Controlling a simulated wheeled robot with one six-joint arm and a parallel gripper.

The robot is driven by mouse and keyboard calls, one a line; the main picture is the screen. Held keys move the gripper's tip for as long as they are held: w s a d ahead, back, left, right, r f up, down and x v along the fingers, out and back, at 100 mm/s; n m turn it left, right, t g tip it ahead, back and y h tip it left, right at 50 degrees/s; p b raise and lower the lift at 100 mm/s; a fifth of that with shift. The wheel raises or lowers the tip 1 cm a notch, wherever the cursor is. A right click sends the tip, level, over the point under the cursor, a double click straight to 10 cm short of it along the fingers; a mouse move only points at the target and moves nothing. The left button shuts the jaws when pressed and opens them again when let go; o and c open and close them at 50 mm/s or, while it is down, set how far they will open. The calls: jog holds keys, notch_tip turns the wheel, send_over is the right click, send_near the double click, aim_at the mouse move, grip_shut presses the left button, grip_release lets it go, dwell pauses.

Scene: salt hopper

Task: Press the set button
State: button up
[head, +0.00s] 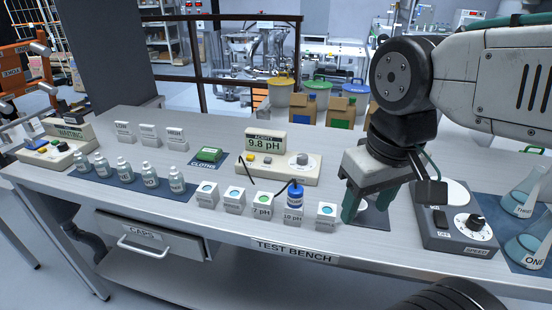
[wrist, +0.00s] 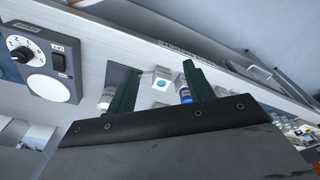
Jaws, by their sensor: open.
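The acidity meter (head: 280,175) stands mid-bench in the head view, its display (head: 266,142) reading 9.8 pH. Its sloped face has a yellow button (head: 250,157), a paler button (head: 268,160) and a knob (head: 302,160); their small labels are unreadable, so I cannot tell which is the set button. My gripper (head: 368,208) is open and empty, pointing down to the right of the meter. Its dark green fingers also show in the wrist view (wrist: 160,88); the meter's face does not.
White blocks with coloured discs (head: 326,216) line the front edge. A stirrer with a dial (head: 455,230) and flasks (head: 522,200) stand right.

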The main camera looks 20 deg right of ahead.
grip_shut()
dwell(1.8)
